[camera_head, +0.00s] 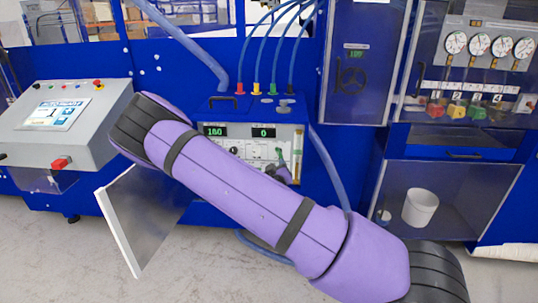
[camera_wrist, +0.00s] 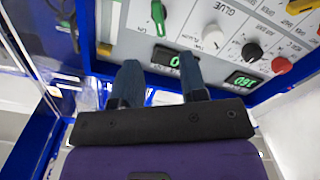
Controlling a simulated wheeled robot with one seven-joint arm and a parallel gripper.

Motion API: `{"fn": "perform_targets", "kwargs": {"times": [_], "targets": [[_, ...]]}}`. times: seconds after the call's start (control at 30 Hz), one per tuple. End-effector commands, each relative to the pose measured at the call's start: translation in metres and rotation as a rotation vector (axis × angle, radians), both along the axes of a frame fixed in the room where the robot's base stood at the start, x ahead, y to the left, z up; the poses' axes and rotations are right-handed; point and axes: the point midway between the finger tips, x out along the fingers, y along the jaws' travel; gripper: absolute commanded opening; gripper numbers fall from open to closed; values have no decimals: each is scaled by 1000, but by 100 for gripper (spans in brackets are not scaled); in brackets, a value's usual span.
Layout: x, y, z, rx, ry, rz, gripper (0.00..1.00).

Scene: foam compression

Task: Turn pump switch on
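The control panel (camera_head: 288,134) with two green displays shows behind my purple arm in the head view. In the wrist view the panel (camera_wrist: 140,42) appears tilted and upside down. It carries a green control (camera_wrist: 158,16), a white knob (camera_wrist: 213,38), a black knob (camera_wrist: 251,52) and a red knob (camera_wrist: 281,65). A "GLUE" label is readable; the smaller labels are not, so I cannot tell which control is the pump switch. My gripper (camera_wrist: 160,78) is open and empty, its two dark blue fingers pointing at the panel near one display. My arm hides part of the panel in the head view.
An open panel door (camera_head: 145,215) stands left of the panel. A console with a screen (camera_head: 55,114) is at the far left. Blue hoses (camera_head: 270,40) run above the panel. Gauges (camera_head: 480,44) and a white bucket (camera_head: 420,207) are at right.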

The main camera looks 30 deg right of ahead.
Motion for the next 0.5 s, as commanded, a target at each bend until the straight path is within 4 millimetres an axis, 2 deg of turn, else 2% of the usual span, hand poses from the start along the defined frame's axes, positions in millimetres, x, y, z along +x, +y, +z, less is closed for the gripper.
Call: {"fn": "perform_targets", "kwargs": {"times": [0.17,0.5], "targets": [[15,-12,1,-1,-3,-2,39],[64,-44,1,1,-1,-1,39]]}}
